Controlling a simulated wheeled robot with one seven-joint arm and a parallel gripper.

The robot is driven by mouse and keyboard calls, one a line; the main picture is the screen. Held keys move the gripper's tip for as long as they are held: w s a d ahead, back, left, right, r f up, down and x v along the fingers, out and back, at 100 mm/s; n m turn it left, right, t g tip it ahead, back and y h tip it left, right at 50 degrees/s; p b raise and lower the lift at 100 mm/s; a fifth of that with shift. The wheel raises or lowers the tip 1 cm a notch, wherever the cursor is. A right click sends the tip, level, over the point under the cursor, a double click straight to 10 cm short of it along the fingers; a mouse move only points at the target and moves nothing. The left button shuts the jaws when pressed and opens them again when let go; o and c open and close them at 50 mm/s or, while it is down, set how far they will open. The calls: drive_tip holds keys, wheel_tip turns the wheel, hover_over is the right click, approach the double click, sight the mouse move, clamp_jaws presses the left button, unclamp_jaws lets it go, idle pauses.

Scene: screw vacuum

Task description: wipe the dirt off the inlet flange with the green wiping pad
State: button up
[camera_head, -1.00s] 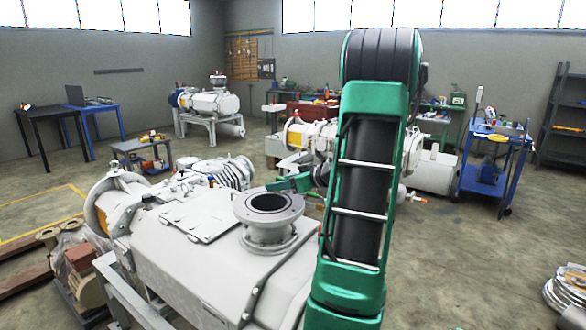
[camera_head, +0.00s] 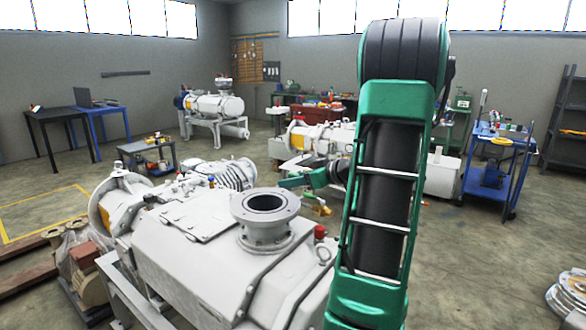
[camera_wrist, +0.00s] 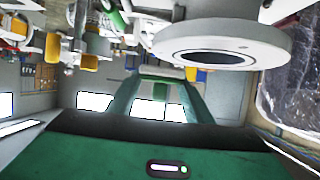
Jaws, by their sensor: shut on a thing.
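The inlet flange (camera_head: 287,206) is a pale grey round ring with a dark opening, facing up on top of the large white vacuum pump (camera_head: 195,262). In the wrist view the flange (camera_wrist: 255,47) shows at upper right. I cannot make out dirt on it. My gripper (camera_head: 290,182) is a green shape just behind the flange's far right side in the head view, partly hidden by my arm. In the wrist view its green fingers (camera_wrist: 160,82) close on a pale thin piece, the wiping pad (camera_wrist: 162,73). The pad appears apart from the flange, to its left in that view.
A red-capped part (camera_head: 320,231) and a lifting eye (camera_head: 323,254) stick up on the pump right of the flange. Another pump (camera_head: 330,137) stands behind. A blue cart (camera_head: 490,172) stands at right. Open floor lies at right.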

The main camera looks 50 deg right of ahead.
drive_tip(key=shift+a+r, duration=0.1)
drive_tip(key=shift+r, duration=2.3)
